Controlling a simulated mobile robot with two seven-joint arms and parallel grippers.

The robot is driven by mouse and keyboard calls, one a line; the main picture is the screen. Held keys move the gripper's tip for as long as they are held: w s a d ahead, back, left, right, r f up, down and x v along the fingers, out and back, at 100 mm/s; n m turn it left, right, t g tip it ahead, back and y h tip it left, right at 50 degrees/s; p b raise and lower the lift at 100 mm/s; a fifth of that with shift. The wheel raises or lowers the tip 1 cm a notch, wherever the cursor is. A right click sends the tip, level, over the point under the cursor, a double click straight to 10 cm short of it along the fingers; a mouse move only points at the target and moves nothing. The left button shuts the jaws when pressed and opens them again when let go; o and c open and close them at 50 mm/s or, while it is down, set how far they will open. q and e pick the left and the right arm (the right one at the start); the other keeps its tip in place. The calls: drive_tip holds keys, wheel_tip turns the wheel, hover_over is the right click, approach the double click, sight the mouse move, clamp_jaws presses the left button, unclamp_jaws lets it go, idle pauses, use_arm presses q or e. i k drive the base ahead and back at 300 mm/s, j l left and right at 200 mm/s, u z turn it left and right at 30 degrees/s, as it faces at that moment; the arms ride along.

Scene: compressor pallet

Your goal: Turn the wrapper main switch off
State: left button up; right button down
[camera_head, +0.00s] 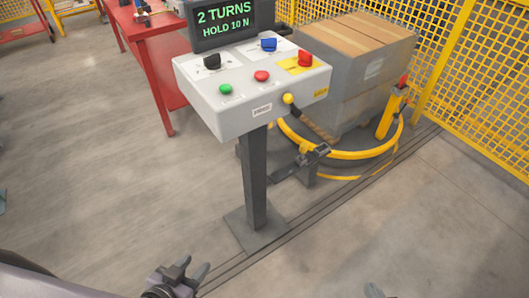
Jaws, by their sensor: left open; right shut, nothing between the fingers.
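A light grey control box (222,108) stands on a dark post in the upper middle. A red rotary switch (305,59) sits on a yellow plate (299,66) at the right of its top; this looks like the main switch, though its label is too small to read. My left gripper (190,271) is open and empty at the bottom, well below and in front of the box. Only the tip of my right gripper (374,290) shows at the bottom edge; it is shut and touches nothing visible. Both are far from the switch.
The box also has a black knob (212,61), a blue knob (269,44), green (226,89) and red (261,76) buttons and a yellow one (288,99). A display (223,24) reads "2 TURNS HOLD 10 N". Wrapped cartons (370,75) and yellow fencing (480,90) stand behind.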

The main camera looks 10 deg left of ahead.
sight(305, 58)
drive_tip(key=i+l, duration=0.25)
drive_tip(key=l, duration=0.2)
drive_tip(key=i+l, duration=0.3)
drive_tip(key=l, duration=0.15)
drive_tip(key=i+l, duration=0.25)
drive_tip(key=l, duration=0.15)
drive_tip(key=i+l+u, duration=0.1)
drive_tip(key=u, duration=0.35)
drive_tip(key=l+u, duration=0.25)
drive_tip(key=u, duration=0.2)
